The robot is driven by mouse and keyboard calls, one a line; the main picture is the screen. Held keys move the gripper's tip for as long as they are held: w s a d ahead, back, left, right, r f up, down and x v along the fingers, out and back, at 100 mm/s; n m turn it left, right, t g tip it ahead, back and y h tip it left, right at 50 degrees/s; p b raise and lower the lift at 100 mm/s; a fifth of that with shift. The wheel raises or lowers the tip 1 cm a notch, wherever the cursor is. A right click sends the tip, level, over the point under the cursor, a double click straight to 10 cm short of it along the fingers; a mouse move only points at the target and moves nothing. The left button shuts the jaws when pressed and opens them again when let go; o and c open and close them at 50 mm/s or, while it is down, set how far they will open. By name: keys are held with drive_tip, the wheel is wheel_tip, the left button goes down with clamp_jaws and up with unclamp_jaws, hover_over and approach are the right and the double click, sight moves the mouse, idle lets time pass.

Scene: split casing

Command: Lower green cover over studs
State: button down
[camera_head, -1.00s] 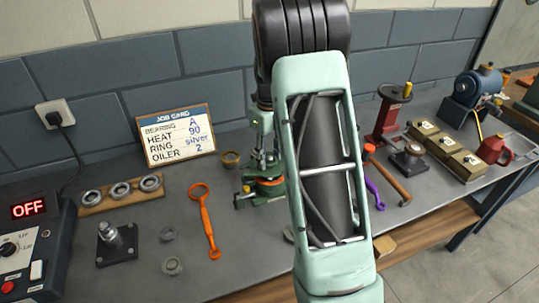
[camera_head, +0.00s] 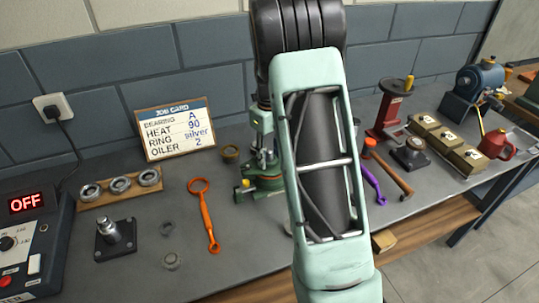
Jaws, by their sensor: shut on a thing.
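The green casing (camera_head: 250,193) stands on the bench behind my arm, its right side hidden by the arm. The green cover (camera_head: 266,181) is over the lower half, and they look close together or touching. A trace of orange shows near the seam. My gripper (camera_head: 263,160) points down just above the cover and is shut on it. The fingertips are small and partly hidden by my arm link. The studs cannot be made out.
An orange wrench (camera_head: 206,215), bearings on a wooden rack (camera_head: 120,190), a metal post (camera_head: 115,238) and two grey rings (camera_head: 171,261) lie left. A job card (camera_head: 178,130) stands behind. A hammer (camera_head: 388,169) and boxes (camera_head: 455,150) are right.

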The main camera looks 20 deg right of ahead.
idle(0.4)
drive_tip(key=c, duration=1.2)
unclamp_jaws()
drive_tip(key=shift+f, duration=0.1)
drive_tip(key=shift+s+f, duration=0.1)
wheel_tip(320, 180, up, 11)
drive_tip(key=p, duration=0.8)
drive_tip(key=shift+f, duration=0.15)
